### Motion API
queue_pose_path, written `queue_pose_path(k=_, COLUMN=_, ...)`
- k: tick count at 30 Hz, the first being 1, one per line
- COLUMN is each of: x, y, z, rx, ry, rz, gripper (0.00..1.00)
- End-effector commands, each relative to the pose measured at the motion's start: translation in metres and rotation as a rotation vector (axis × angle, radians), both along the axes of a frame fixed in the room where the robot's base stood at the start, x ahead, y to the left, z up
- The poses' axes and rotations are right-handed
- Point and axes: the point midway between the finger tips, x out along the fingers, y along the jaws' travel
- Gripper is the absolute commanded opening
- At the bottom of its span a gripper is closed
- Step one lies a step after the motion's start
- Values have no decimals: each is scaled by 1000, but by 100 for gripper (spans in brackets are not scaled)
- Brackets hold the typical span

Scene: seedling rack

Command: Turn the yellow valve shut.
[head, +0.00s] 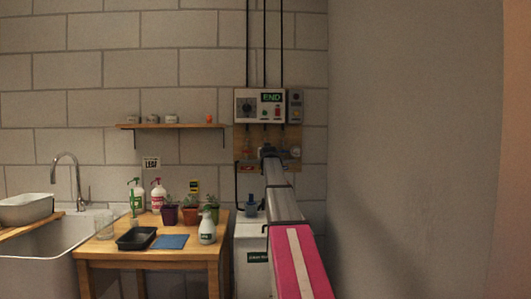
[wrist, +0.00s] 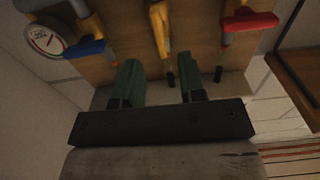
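The yellow valve (wrist: 160,30) shows in the wrist view at the top middle, on a wooden board (wrist: 205,50). Its yellow part runs lengthwise in line with its pipe. My gripper (wrist: 160,82) is open, its two green fingers apart with nothing held between them. The fingertips lie just below the yellow valve in the picture; I see no contact. In the head view my gripper (head: 268,151) is at the board (head: 293,157) under the control box, and my arm hides the yellow valve.
A blue-handled valve (wrist: 86,47) with a round gauge (wrist: 44,40) is on the left in the wrist view, and a red-handled valve (wrist: 250,21) on the right; both handles lie crosswise. In the head view, the control box (head: 250,113) reads "END". A plant table (head: 150,254) stands left.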

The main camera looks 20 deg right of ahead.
Motion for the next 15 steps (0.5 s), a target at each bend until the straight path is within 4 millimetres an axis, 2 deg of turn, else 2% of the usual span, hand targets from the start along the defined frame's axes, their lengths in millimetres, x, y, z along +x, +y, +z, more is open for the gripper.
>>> queue_pose_path(k=1, x=14, y=-4, z=1, rx=0, ry=1, rz=0, gripper=37)
queue_pose_path(k=6, x=43, y=-12, z=1, rx=0, ry=1, rz=0, gripper=37)
queue_pose_path(k=10, x=57, y=-16, z=1, rx=0, ry=0, rz=0, gripper=37)
queue_pose_path(k=15, x=62, y=-18, z=0, rx=0, ry=0, rz=0, gripper=37)
